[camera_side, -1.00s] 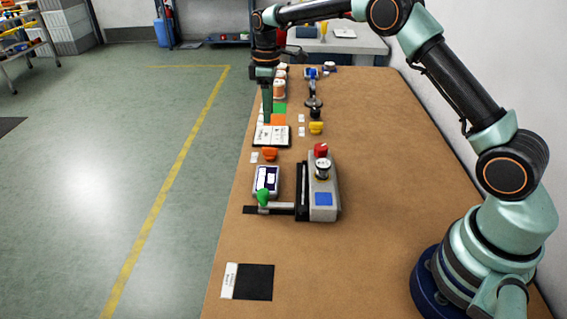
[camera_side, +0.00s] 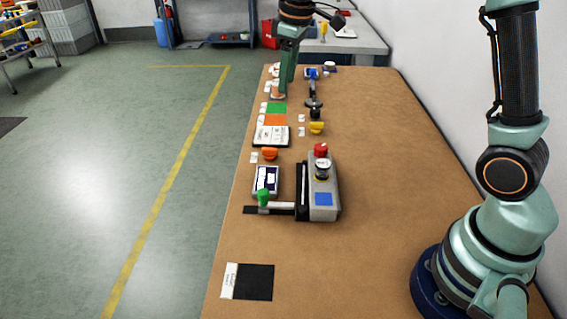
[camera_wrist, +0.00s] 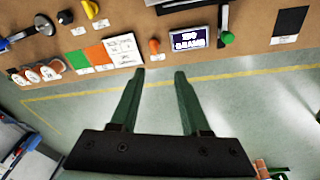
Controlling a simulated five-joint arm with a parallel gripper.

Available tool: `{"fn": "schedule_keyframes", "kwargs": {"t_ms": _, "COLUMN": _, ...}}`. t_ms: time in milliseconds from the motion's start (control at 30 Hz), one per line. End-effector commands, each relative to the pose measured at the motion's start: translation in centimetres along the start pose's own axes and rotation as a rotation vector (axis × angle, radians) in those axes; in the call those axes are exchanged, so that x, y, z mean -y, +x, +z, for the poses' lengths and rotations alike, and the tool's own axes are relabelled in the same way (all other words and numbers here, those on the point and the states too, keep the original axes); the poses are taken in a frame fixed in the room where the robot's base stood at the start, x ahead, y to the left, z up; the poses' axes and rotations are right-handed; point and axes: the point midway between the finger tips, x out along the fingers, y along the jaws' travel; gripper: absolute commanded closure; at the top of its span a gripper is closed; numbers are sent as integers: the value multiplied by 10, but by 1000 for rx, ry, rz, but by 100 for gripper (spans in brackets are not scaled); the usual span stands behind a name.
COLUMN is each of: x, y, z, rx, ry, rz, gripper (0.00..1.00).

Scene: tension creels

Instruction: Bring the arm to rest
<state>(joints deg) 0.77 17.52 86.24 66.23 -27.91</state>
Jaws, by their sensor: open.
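My gripper (camera_side: 287,68) is raised above the far end of the brown table (camera_side: 390,190) in the side view. In the wrist view my gripper (camera_wrist: 159,74) shows two green fingers spread apart with nothing between them. The fingertips point toward the table's edge, with the floor behind them. My upper arm stands nearly upright at the right of the side view.
A grey device with a red knob (camera_side: 321,150) and a green-knobbed lever (camera_side: 263,197) stand mid-table. Orange (camera_side: 269,154) and yellow (camera_side: 316,128) knobs, a white card (camera_side: 271,136) and several spools (camera_wrist: 38,73) lie farther back. The table's right side is clear.

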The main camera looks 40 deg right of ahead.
Motion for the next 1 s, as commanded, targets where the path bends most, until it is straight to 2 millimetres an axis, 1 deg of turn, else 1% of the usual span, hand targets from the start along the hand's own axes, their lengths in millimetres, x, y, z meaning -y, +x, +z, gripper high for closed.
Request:
{"fn": "schedule_keyframes", "kwargs": {"t_ms": 33, "x": 6, "y": -14, "z": 10, "rx": -23, "ry": 29, "rz": 11, "gripper": 54}}
{"fn": "schedule_keyframes", "kwargs": {"t_ms": 200, "x": 25, "y": -40, "z": 44, "rx": -87, "ry": 131, "rz": 38, "gripper": 54}}
{"fn": "schedule_keyframes", "kwargs": {"t_ms": 300, "x": 37, "y": -50, "z": 65, "rx": -126, "ry": 192, "rz": 50, "gripper": 54}}
{"fn": "schedule_keyframes", "kwargs": {"t_ms": 400, "x": 49, "y": -56, "z": 87, "rx": -166, "ry": 252, "rz": 60, "gripper": 54}}
{"fn": "schedule_keyframes", "kwargs": {"t_ms": 533, "x": 65, "y": -57, "z": 116, "rx": -218, "ry": 330, "rz": 68, "gripper": 54}}
{"fn": "schedule_keyframes", "kwargs": {"t_ms": 700, "x": 82, "y": -50, "z": 146, "rx": -277, "ry": 414, "rz": 73, "gripper": 54}}
{"fn": "schedule_keyframes", "kwargs": {"t_ms": 800, "x": 88, "y": -44, "z": 157, "rx": -297, "ry": 447, "rz": 73, "gripper": 54}}
{"fn": "schedule_keyframes", "kwargs": {"t_ms": 1000, "x": 92, "y": -40, "z": 164, "rx": -313, "ry": 472, "rz": 73, "gripper": 54}}
